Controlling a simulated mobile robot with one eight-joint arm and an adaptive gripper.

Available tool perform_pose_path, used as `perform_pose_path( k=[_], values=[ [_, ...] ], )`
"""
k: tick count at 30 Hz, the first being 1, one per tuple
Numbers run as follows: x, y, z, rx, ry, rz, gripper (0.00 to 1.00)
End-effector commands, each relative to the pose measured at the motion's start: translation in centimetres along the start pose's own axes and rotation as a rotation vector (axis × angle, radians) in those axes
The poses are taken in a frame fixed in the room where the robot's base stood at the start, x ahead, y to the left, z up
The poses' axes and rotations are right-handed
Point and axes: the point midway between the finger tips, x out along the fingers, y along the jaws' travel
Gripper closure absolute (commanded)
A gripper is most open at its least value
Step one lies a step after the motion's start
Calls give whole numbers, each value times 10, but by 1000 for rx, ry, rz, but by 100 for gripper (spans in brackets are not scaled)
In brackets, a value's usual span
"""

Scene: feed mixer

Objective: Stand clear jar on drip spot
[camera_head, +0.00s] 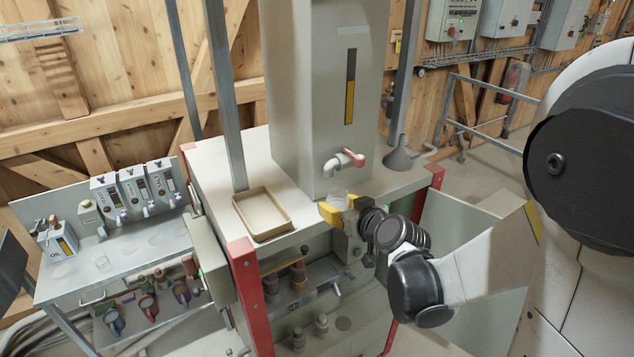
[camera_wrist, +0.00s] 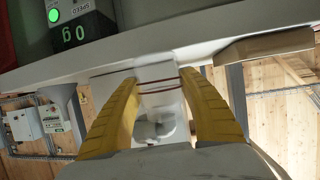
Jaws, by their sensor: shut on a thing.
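My gripper (camera_head: 336,209) has yellow fingers and is shut on a clear jar (camera_head: 339,198) at the front edge of the white cabinet top. The jar is just below and in front of the tap (camera_head: 344,161) with a red handle on the grey tank. In the wrist view the jar (camera_wrist: 160,92) is between the two yellow fingers (camera_wrist: 157,98) and has dark red lines around it. The wrist picture looks upside down. I cannot make out a drip spot; the jar and fingers cover the area below the tap. I cannot tell whether the jar touches the cabinet top.
A tan tray (camera_head: 240,207) lies left on the cabinet top, near a grey post (camera_head: 226,100). A grey funnel (camera_head: 398,156) stands to the right. A side bench (camera_head: 75,283) carries dispensers. A display reading 0 g (camera_wrist: 75,32) shows in the wrist view.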

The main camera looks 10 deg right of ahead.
Motion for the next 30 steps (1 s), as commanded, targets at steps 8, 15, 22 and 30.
perform_pose_path(
  k=[8,15,22,30],
  values=[
    [23,0,-10,-1,0,0,81],
    [51,0,-22,0,0,0,81],
    [51,0,-19,0,0,0,81],
    [52,0,-15,0,0,0,31]
  ],
)
